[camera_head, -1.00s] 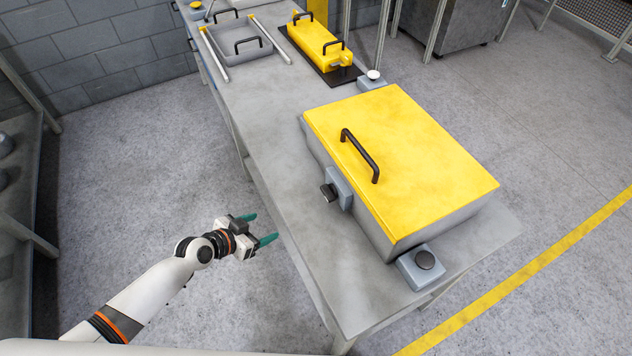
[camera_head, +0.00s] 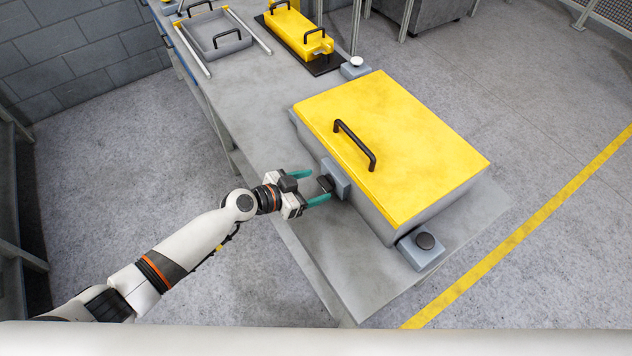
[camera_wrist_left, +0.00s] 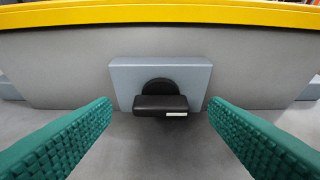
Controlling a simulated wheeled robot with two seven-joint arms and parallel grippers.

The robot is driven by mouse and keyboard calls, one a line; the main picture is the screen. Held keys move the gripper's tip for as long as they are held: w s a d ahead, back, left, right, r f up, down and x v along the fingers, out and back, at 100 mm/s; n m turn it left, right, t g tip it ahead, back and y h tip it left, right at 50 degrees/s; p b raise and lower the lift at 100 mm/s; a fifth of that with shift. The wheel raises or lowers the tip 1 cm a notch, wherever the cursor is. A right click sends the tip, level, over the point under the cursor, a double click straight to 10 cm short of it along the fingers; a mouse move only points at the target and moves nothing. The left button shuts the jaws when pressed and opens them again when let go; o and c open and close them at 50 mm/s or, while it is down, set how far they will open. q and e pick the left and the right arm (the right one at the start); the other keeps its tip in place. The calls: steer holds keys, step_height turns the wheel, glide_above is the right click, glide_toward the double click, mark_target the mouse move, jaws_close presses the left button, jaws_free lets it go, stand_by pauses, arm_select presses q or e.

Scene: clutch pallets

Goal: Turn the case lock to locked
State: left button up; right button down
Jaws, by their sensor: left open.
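The case (camera_head: 400,212) is a grey box with a yellow lid (camera_head: 420,150) and a black bar handle (camera_head: 355,146), shut on the table. Its lock is a black knob (camera_head: 325,183) on a blue-grey plate (camera_head: 338,178) on the side facing my left arm. In the left wrist view the knob (camera_wrist_left: 160,106) has its bar lying level, with a small white mark at its right end. My left gripper (camera_head: 309,187) is open, its green fingers on either side of the knob and apart from it. My right gripper is out of view.
A blue-grey block with a round black knob (camera_head: 425,241) stands at the case's near corner, and one with a white button (camera_head: 355,62) behind it. A grey tray (camera_head: 215,42) and a yellow handled box (camera_head: 298,34) stand farther back. The table (camera_head: 262,120) is clear left of the case.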

arm_select(q)
steer(key=shift+x, duration=0.8)
steer(key=c, duration=1)
steer(key=shift+f+b, duration=0.2)
steer(key=shift+b, duration=0.55)
steer(key=n+b, duration=0.1)
steer(key=b, duration=0.1)
steer(key=n+g+h+b, duration=0.1)
steer(key=b, duration=0.2)
steer(key=n+g+b, duration=0.1)
steer(key=b, duration=0.1)
steer(key=shift+w+a+f+n+h+b, duration=0.2)
steer(key=shift+w+n+h+b, duration=0.1)
steer(key=shift+w+b, duration=0.1)
steer(key=shift+r+n+g+h+b, duration=0.2)
steer(key=shift+n+g+h+b, duration=0.3)
steer(key=shift+b, duration=0.6)
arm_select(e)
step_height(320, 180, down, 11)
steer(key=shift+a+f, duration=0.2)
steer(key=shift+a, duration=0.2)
arm_select(q)
steer(key=o, duration=1)
